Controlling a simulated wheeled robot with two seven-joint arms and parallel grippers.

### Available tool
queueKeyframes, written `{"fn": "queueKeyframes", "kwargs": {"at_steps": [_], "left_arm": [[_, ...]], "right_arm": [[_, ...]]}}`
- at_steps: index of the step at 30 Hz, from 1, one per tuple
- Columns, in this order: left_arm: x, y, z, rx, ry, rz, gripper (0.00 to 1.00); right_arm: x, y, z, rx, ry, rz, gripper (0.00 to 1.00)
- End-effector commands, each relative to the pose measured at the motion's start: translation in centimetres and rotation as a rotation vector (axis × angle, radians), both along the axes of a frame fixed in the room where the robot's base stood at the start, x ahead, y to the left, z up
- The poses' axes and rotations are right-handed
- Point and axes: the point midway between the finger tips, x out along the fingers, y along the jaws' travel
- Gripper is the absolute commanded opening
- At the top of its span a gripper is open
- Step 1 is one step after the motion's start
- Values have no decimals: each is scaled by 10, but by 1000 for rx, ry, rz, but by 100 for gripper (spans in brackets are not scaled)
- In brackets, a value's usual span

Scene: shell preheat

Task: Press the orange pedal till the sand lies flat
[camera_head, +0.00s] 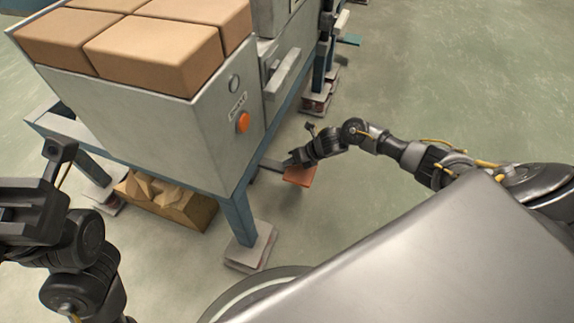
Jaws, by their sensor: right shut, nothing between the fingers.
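The orange pedal (300,177) is a flat plate low by the floor, at the side of the blue-legged stand. My right gripper (291,160) reaches down from the right, shut and empty, with its tips right at the pedal's upper edge. I cannot tell whether it touches the pedal or whether the pedal is pressed down. My left arm is at the left edge of the view; its gripper end is dark and cut off, so its jaws cannot be read. No sand surface can be made out.
A grey metal box (150,130) with an orange button (243,122) stands on the blue frame, with several tan blocks (155,50) on top. An open brown carton (170,203) is under the frame. A footed leg (240,215) stands left of the pedal. The floor to the right is clear.

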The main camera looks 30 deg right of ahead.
Motion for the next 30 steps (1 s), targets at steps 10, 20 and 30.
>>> {"fn": "queueKeyframes", "kwargs": {"at_steps": [10, 20, 30], "left_arm": [[0, 1, 32, 0, 0, 0, 0], [0, 0, 36, 1, 0, 0, 0], [0, 0, 36, 0, 0, 0, 0]], "right_arm": [[2, 1, 39, -2, -1, 1, 0], [2, 2, 45, 0, 0, 0, 0], [2, 1, 46, 0, -1, 0, 0]]}}
